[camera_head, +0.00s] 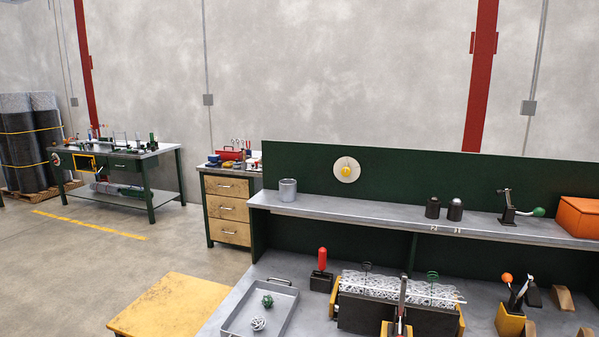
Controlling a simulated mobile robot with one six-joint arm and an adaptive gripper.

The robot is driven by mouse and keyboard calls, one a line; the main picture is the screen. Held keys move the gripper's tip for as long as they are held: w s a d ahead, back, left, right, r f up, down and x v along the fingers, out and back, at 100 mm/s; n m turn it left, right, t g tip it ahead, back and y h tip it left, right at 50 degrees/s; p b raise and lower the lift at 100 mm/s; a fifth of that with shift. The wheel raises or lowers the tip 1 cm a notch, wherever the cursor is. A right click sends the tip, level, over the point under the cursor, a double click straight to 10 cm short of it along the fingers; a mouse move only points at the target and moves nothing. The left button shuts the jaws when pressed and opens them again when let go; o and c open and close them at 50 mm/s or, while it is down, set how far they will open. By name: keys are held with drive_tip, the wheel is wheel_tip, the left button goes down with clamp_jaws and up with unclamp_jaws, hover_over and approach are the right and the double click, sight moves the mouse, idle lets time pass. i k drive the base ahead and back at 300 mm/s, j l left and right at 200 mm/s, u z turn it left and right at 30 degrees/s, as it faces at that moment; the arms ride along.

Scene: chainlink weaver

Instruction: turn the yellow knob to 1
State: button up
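The yellow knob (346,173) is small and sits at the middle of a round, pale dial plate (341,164) on the dark green upright back panel (300,172), above the shelf. The dial's marks and the knob's pointing direction are too small to read. My gripper is not in view, and nothing touches the knob.
The grey shelf (370,212) below the dial holds a grey cup (288,190), two dark domed pieces, a crank with a green handle (538,212) and an orange box (580,217). The lower bench holds a tray (236,318), wire mesh (390,288) and upright levers. A yellow-topped stand (170,303) is at front left.

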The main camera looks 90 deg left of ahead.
sight(346, 171)
drive_tip(key=u, duration=2.8)
drive_tip(key=i+l+z, duration=0.15)
drive_tip(key=i, duration=0.3)
drive_tip(key=l, duration=0.1)
